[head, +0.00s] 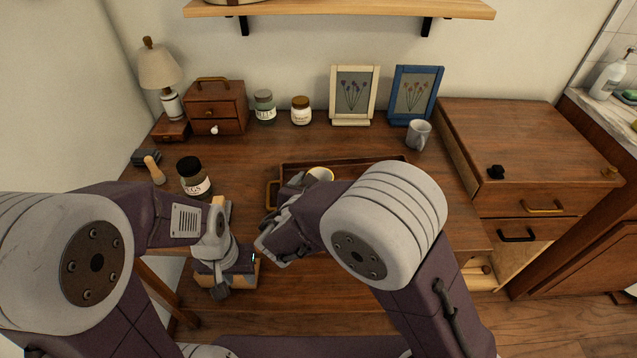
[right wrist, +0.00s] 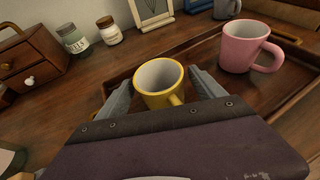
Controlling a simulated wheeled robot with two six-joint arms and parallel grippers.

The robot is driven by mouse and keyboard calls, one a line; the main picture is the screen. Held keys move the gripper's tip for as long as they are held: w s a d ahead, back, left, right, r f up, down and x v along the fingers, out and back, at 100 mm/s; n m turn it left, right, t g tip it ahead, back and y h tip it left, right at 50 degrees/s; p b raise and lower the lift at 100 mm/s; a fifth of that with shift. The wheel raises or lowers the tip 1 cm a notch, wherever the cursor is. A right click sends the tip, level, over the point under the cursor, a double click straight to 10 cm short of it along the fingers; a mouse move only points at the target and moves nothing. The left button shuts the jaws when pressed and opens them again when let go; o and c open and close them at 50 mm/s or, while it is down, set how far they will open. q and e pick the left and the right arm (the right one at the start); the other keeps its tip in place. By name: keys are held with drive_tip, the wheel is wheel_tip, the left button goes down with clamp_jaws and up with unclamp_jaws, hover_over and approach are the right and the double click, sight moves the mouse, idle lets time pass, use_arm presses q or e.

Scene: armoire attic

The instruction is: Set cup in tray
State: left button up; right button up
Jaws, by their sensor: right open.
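The wooden tray (head: 345,161) lies on the desk, largely hidden behind my right arm in the head view. A yellow cup (right wrist: 160,83) stands upright, seemingly inside the tray's left part; its rim shows in the head view (head: 320,173). My right gripper (right wrist: 165,90) is open, with one finger on each side of the yellow cup. A pink mug (right wrist: 243,45) stands in the tray to its right. A grey mug (head: 418,134) stands on the desk behind the tray. My left gripper (head: 222,277) is low at the desk's front left; its jaws are unclear.
A dark-lidded jar (head: 194,178) and a brush (head: 154,170) are at the left. A lamp (head: 160,75), small drawer box (head: 217,105), two jars and two picture frames (head: 353,95) line the back. A drawer cabinet (head: 530,150) stands at the right.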

drive_tip(key=p+v, duration=0.2)
drive_tip(key=v, duration=1)
drive_tip(key=shift+r, duration=0.1)
